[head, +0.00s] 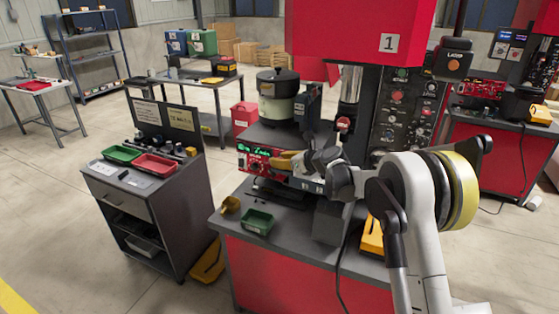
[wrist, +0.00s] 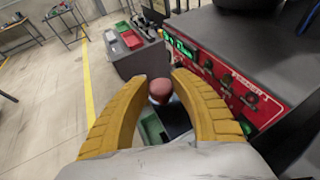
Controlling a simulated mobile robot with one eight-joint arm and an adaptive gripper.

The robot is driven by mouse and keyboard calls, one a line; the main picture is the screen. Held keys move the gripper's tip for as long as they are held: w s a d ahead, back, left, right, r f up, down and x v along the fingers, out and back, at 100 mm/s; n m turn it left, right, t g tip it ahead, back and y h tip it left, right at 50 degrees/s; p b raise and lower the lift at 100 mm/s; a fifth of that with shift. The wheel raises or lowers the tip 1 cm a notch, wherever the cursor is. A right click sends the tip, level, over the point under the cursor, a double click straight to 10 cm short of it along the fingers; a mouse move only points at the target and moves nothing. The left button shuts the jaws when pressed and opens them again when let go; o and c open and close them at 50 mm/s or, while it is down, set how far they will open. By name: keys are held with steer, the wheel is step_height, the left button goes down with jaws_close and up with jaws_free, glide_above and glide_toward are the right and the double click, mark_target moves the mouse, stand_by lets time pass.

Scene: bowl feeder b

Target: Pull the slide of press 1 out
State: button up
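Press 1 is the red machine with a "1" plate (head: 389,42) in the head view. My gripper (head: 278,160) is low at its front, beside the red feeder panel. In the wrist view, my gripper's two curved yellow fingers (wrist: 160,82) have a round dark-red knob (wrist: 160,92) between their tips. A dark flat part (wrist: 176,122) shows below the knob. In the head view, my gripper and wrist hide the knob and most of the slide.
A green bin (head: 257,222) and a small yellow bin (head: 230,205) sit at the bench's front left. The red feeder panel (wrist: 225,85) runs close by the right finger. A grey cabinet (head: 140,198) with green and red trays stands to the left, across a floor gap.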

jaws_close()
steer(key=w+a, duration=0.3)
steer(key=a, duration=0.6)
steer(key=w+a, duration=0.3)
steer(key=a, duration=0.6)
steer(key=shift+w+b, duration=0.3)
steer(key=shift+b, duration=0.1)
steer(key=shift+a, duration=0.1)
steer(key=o, duration=0.8)
jaws_free()
steer(key=shift+a, duration=0.1)
steer(key=shift+c, duration=0.2)
steer(key=v, duration=1.2)
